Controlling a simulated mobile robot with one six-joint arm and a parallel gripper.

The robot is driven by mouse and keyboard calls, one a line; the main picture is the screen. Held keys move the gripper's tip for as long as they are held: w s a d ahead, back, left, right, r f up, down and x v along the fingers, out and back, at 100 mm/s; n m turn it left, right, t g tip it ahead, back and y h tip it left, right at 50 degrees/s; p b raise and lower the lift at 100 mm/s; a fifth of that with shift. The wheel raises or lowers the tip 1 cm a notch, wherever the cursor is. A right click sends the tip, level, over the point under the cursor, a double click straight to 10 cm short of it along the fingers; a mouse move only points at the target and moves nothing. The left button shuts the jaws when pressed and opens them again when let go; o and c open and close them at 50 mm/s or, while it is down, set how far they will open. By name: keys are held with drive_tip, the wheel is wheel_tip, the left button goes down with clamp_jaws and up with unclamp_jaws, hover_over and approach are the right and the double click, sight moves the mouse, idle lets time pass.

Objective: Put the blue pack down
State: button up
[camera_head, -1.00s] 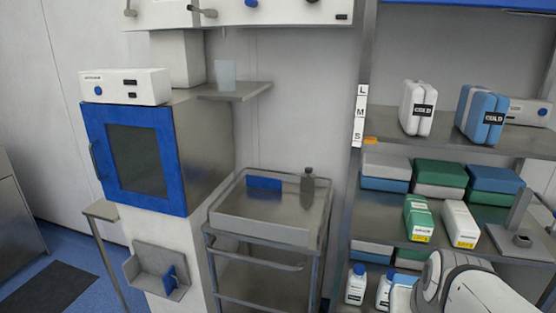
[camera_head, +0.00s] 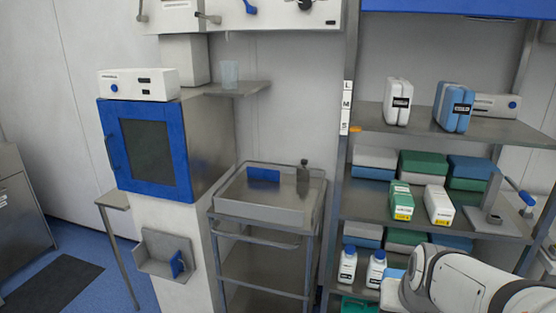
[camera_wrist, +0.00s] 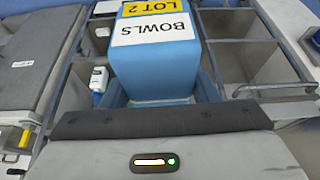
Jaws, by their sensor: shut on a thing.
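In the wrist view, a blue pack (camera_wrist: 155,72) with a white label reading BOWLS and a yellow label reading LOT 2 is held upright in front of the wrist. My gripper (camera_wrist: 160,98) is shut on it. The pack hides much of what lies beyond it. In the head view, my white arm reaches in from the lower right. A light blue patch shows beside its end, but I cannot tell whether it is the pack. The gripper itself is not clear there.
A shelf rack (camera_head: 440,128) at right holds cold packs, boxes and bottles. A steel trolley (camera_head: 262,214) stands in the middle, its top tray holding a blue item (camera_head: 264,175) and a dark bottle (camera_head: 303,176). A blue-doored cabinet (camera_head: 148,150) stands left. The tray has bare room.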

drive_tip(key=w+a+f+n, duration=0.1)
drive_tip(key=w+a+f, duration=0.2)
drive_tip(key=w+f, duration=0.2)
drive_tip(key=w+a+f+n, duration=0.1)
drive_tip(key=w+a+f, duration=0.2)
drive_tip(key=w+f, duration=0.3)
drive_tip(key=w+a+f+y, duration=0.1)
drive_tip(key=w+a+f, duration=0.2)
drive_tip(key=w+f, duration=0.3)
wheel_tip(320, 180, down, 5)
drive_tip(key=shift+w+f+n+p, duration=0.1)
drive_tip(key=shift+w+n+p, duration=0.05)
drive_tip(key=shift+n+p, duration=0.25)
